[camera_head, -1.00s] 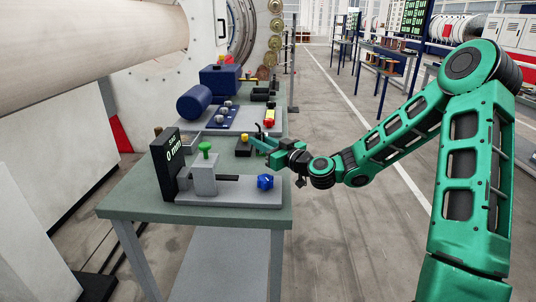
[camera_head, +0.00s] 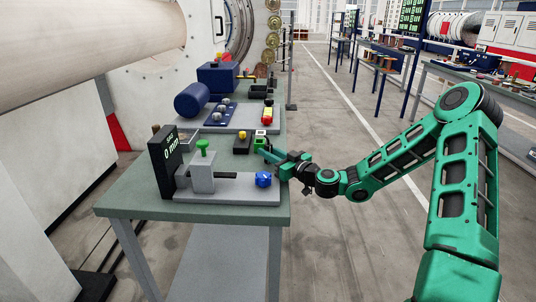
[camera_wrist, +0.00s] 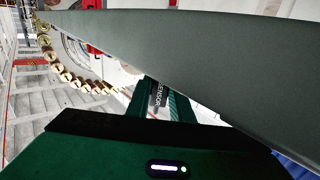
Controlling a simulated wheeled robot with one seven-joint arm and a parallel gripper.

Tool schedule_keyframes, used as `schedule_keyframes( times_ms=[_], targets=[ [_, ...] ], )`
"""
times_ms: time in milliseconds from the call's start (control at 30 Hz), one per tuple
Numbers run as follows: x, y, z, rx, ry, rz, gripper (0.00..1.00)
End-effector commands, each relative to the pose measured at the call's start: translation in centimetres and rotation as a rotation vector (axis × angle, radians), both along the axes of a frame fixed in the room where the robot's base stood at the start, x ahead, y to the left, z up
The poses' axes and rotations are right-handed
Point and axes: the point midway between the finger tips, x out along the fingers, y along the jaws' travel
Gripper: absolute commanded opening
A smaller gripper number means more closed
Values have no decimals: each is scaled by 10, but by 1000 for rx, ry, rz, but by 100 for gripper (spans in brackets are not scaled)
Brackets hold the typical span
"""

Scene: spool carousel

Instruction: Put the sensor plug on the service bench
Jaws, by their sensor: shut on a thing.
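The service bench (camera_head: 135,195) is a grey-green table on the left of the head view. Its top also fills a broad tilted band in the wrist view (camera_wrist: 215,62). My gripper (camera_head: 266,153) is at the bench's right edge, low beside the top, with its fingers pointing left. In the wrist view a dark piece marked SENSOR (camera_wrist: 157,97) sits at my green fingers; I take it as the sensor plug, with my gripper shut on it. Most of it is hidden, and I cannot tell whether it touches the bench.
A grey gauge fixture (camera_head: 225,190) with a blue knob (camera_head: 263,179) is nearer. A blue motor unit (camera_head: 193,100) stands farther back.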

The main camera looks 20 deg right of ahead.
Motion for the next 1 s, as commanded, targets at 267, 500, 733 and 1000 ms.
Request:
schedule_keyframes(
  times_ms=[267, 500, 733, 1000],
  targets=[
    [0, 0, -1, 0, 0, 0, 22],
    [0, 0, -1, -1, 0, 0, 39],
    [-4, -2, 0, 0, 1, -1, 39],
    [-43, -24, 0, 0, 3, -4, 39]
  ],
)
